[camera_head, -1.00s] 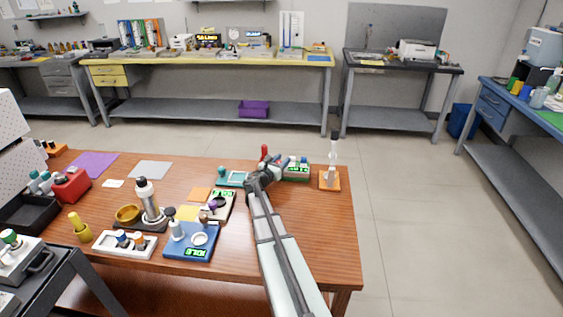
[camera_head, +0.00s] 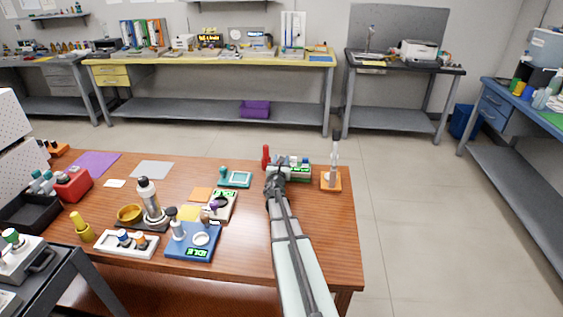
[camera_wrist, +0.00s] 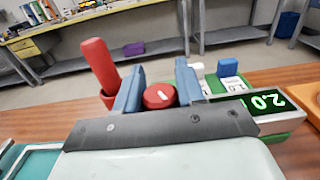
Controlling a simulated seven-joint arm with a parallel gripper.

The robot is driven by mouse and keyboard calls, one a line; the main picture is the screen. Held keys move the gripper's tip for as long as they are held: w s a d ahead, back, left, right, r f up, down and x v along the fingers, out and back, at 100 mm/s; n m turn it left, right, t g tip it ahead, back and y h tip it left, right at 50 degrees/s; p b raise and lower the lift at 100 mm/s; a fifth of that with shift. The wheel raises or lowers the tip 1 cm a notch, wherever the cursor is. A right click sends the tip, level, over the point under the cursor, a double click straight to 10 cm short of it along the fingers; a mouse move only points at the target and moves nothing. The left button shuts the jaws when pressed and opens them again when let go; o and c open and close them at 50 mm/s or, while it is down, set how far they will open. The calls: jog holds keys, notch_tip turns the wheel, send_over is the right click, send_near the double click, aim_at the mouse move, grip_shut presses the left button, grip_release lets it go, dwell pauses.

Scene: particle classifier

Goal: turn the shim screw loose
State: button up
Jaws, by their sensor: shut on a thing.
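The shim screw (camera_wrist: 159,96) looks like a round red knob with a white mark on its face, low on the front of a green and grey device. My gripper (camera_wrist: 160,76) has its two blue fingers on either side of this knob and is shut on it. In the head view, my gripper (camera_head: 273,184) is at the front of the device (camera_head: 299,176), and the knob is hidden behind it.
A red upright handle (camera_wrist: 99,66) stands just left of my fingers; it also shows in the head view (camera_head: 266,156). White and blue switches (camera_wrist: 229,72) sit right of them. A teal frame (camera_head: 235,180) lies left, an orange stand (camera_head: 331,183) right. The front right tabletop is clear.

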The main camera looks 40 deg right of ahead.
jog(key=shift+a+n+t+y, duration=0.1)
jog(key=shift+n+t+y, duration=0.3)
jog(key=shift+y, duration=0.1)
dwell(0.4)
jog(key=o, duration=0.9)
jog(key=shift+o, duration=0.2)
jog(key=v, duration=1.2)
jog(key=shift+s+a, duration=0.2)
jog(key=shift+s, duration=0.15)
jog(key=shift+s+a, duration=0.3)
jog(key=shift+a, duration=0.05)
